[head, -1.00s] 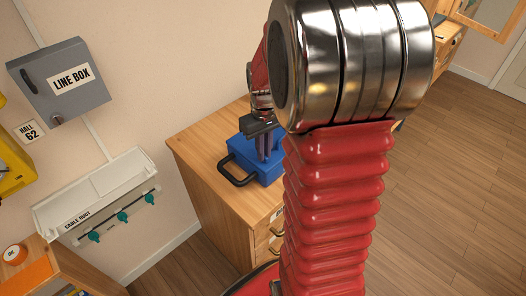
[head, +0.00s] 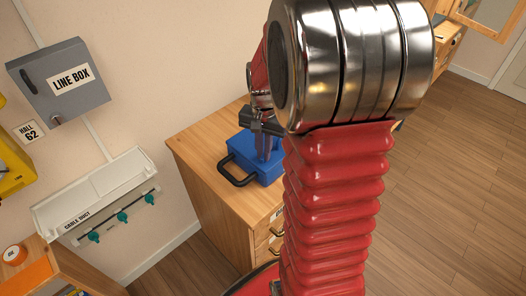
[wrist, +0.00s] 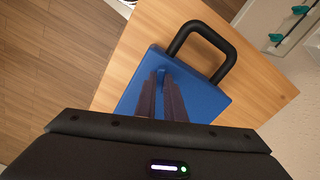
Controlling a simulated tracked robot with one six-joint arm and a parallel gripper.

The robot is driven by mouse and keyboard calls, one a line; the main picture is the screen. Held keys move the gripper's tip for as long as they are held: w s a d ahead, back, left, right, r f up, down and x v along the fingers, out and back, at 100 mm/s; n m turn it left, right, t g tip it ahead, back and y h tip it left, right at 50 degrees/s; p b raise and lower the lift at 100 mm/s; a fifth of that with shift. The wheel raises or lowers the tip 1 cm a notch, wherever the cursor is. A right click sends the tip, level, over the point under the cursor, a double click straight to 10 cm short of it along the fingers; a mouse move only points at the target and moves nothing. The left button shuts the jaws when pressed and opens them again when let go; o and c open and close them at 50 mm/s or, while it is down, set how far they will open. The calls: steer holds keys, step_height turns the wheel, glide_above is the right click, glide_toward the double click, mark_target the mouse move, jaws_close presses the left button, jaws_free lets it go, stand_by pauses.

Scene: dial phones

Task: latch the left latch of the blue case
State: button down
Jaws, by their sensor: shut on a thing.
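The blue case (head: 264,170) lies on the wooden cabinet top, with its black handle (head: 238,170) toward the front left. It also shows in the wrist view (wrist: 206,100), with the handle (wrist: 228,48) at the upper right. My gripper (wrist: 161,82) is over the case with its two dark fingers pointing down onto it. They are shut on a small blue part, which looks like a latch of the case. The fingers hide most of it, so I cannot tell its angle. In the head view my gripper (head: 264,154) is partly behind my red arm.
The wooden cabinet top (head: 205,142) is bare around the case. A grey line box (head: 58,80) and a white cable duct (head: 100,195) with teal knobs are on the wall at the left. My arm hides the cabinet's right part.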

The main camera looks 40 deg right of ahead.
steer(key=m, duration=0.4)
steer(key=shift+m, duration=0.4)
steer(key=c, duration=1.8)
jaws_free()
steer(key=shift+c, duration=0.2)
step_height(320, 180, up, 14)
steer(key=shift+f, duration=0.15)
